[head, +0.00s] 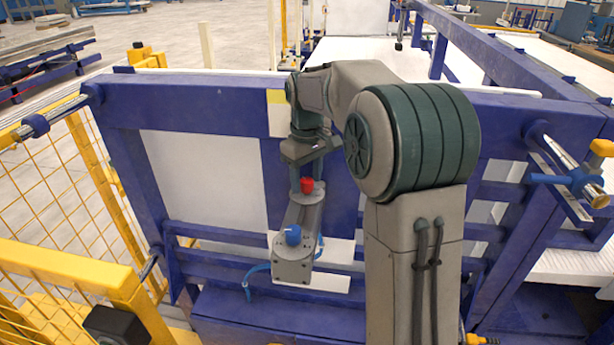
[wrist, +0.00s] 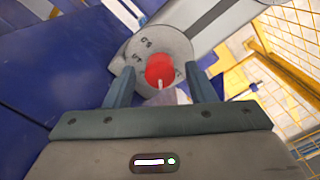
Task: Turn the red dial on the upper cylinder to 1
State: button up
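The red dial (head: 306,185) sits on the round grey face of the upper cylinder (head: 313,197). In the wrist view the red dial (wrist: 159,69) lies between the fingertips of my gripper (wrist: 159,74), with a gap on each side. A short pale pointer on the dial points toward the bottom of the picture. Small dark scale marks show on the upper cylinder's face (wrist: 146,42), too small to read surely. My gripper (head: 307,168) is open, just above the dial in the head view. A blue dial (head: 292,235) sits lower down, on the lower grey cylinder (head: 292,268).
A blue frame (head: 200,118) surrounds the cylinders, with white panels (head: 205,180) behind. A yellow mesh fence (head: 75,165) stands at the left. Thin blue hoses (head: 257,268) come off the lower cylinder. Blue beams (head: 510,70) stand at the right.

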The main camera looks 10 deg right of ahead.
aim_at(307, 180)
notch_tip(307, 180, up, 14)
dwell(0.6)
jog(key=shift+f, duration=0.1)
